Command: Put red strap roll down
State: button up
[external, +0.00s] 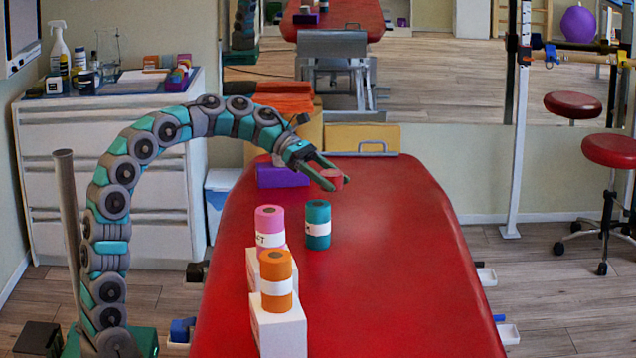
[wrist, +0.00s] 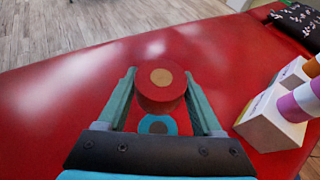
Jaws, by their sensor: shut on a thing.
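The red strap roll (external: 331,179) is between the fingers of my gripper (external: 338,182), over the far part of the red treatment table (external: 390,260). In the wrist view the red roll (wrist: 160,97) sits upright between both fingers of my gripper (wrist: 160,78), its tan core facing the camera. It looks raised above the table; its underside is hidden. A teal roll (external: 318,225) with a white band stands on the table, nearer the external camera. In the wrist view its top (wrist: 158,124) shows partly, just below the red roll.
A pink roll (external: 270,225) and an orange roll (external: 277,279) stand on white boxes (external: 280,331) at the table's left. A purple block (external: 283,176) lies at the far left edge. The table's middle and right are clear.

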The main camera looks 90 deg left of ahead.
jog(key=w+d+n+t+y, duration=0.1)
jog(key=w+d+n+y, duration=0.15)
jog(key=d, duration=1.05)
jog(key=shift+m, duration=0.35)
jog(key=f+b, duration=0.1)
jog(key=f, duration=1)
jog(key=shift+w+b, duration=0.2)
jog(key=shift+b, duration=0.15)
jog(key=shift+a+f+b, duration=0.1)
jog(key=shift+f+b, duration=0.5)
jog(key=shift+f, duration=1.55)
jog(key=o, duration=1.4)
jog(key=shift+f, duration=0.15)
jog(key=shift+c, duration=0.2)
